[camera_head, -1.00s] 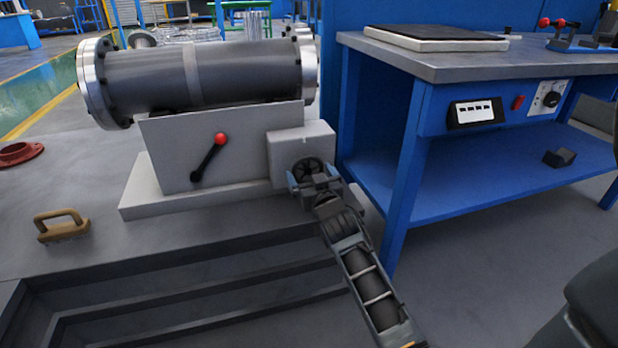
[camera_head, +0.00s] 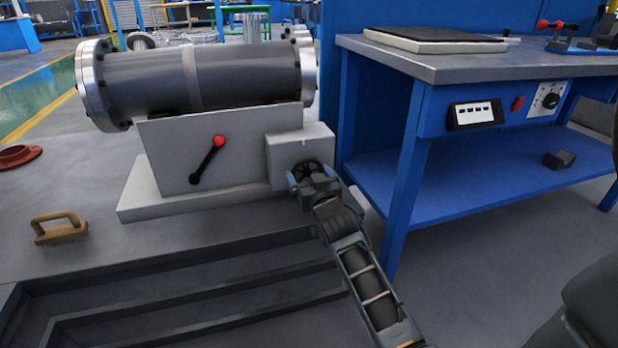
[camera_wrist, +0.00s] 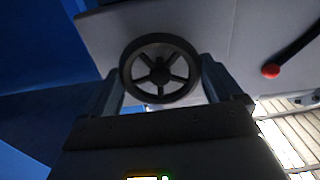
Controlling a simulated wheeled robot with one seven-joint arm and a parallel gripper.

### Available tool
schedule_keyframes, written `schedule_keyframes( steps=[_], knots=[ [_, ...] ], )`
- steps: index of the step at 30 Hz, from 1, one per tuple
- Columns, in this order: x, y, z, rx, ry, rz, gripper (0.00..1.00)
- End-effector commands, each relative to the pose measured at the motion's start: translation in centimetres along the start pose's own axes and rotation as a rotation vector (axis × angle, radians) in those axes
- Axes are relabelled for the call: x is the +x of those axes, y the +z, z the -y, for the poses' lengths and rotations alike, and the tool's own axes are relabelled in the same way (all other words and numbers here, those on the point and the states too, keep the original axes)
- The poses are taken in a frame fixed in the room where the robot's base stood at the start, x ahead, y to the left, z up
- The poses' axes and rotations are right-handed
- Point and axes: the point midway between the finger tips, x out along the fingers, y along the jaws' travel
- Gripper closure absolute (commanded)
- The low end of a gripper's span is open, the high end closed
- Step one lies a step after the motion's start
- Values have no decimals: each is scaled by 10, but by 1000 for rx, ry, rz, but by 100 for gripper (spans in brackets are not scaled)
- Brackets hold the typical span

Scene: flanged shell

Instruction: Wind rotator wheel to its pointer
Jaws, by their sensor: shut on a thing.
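The rotator wheel is a small dark spoked handwheel (camera_head: 308,169) on the front of a light grey box at the right end of the rotator base. In the wrist view the wheel (camera_wrist: 159,70) shows its rim, spokes and hub. My gripper (camera_head: 303,180) is at the wheel, with one finger on each side of the rim, shut on it. In the wrist view the fingers (camera_wrist: 160,88) flank the wheel left and right. A small mark, perhaps the pointer, shows on the box (camera_head: 303,141) above the wheel. I cannot tell how the wheel is turned relative to it.
A dark flanged shell (camera_head: 240,75) lies on the rotator above the base. A red-knobbed lever (camera_head: 208,159) is left of the wheel. A blue workbench (camera_head: 395,180) stands close on the right. A tan handled block (camera_head: 60,229) lies on the grey platform at left.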

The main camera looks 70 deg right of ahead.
Motion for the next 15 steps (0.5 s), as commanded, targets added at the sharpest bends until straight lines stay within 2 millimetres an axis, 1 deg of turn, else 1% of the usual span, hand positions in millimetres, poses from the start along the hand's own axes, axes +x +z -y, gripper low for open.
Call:
schedule_keyframes(
  steps=[3,9,10,12,15],
  knots=[
    [0,0,0,26,-1,-2,38],
    [0,0,0,25,0,-1,38],
    [0,0,0,25,0,-1,5],
    [0,0,0,24,0,-1,0],
    [0,0,0,24,0,-1,0]
  ],
)
